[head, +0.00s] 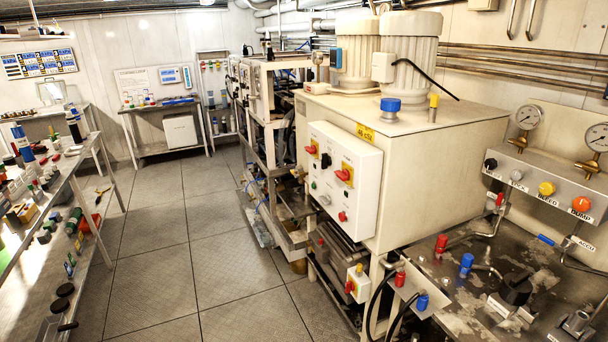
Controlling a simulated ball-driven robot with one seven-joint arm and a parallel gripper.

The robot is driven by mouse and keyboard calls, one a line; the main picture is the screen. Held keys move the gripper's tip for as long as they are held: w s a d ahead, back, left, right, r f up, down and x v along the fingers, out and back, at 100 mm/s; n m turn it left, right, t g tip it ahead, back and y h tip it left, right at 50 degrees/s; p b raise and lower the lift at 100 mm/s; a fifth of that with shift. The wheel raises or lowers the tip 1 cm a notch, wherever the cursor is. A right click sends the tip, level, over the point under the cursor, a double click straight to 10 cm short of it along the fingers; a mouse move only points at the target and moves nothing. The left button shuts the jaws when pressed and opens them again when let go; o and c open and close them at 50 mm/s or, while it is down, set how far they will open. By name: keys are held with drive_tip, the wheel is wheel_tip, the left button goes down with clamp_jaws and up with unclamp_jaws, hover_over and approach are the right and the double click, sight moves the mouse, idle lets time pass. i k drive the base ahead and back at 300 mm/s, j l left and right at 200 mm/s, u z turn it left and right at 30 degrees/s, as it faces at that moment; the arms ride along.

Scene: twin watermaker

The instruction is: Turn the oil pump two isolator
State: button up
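A white control panel (338,185) is on the side of the cream oil tank cabinet (420,165) right of the middle. It carries a red rotary isolator handle (311,150) at the upper left and another red handle on a yellow plate (344,175) at the upper right. A third red-and-yellow switch (351,287) is on a small box lower down. I cannot read which one belongs to oil pump two. A black knob (326,160) sits between the two upper handles. My gripper is not in view.
Two ribbed motors (411,50) stand on the cabinet. Hoses and red and blue couplings (422,302) stick out at the lower right. A gauge panel (550,185) is at the right. A cluttered bench (40,245) is at the left; the tiled floor (190,230) between is clear.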

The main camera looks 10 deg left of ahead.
sight(344, 176)
drive_tip(key=i+j, duration=0.25)
drive_tip(key=i, duration=0.45)
drive_tip(key=i+j+u, duration=0.15)
drive_tip(key=i, duration=0.5)
drive_tip(key=i+j, duration=0.3)
drive_tip(key=i, duration=0.4)
drive_tip(key=i+j+u, duration=0.1)
drive_tip(key=i, duration=0.6)
drive_tip(key=j, duration=0.1)
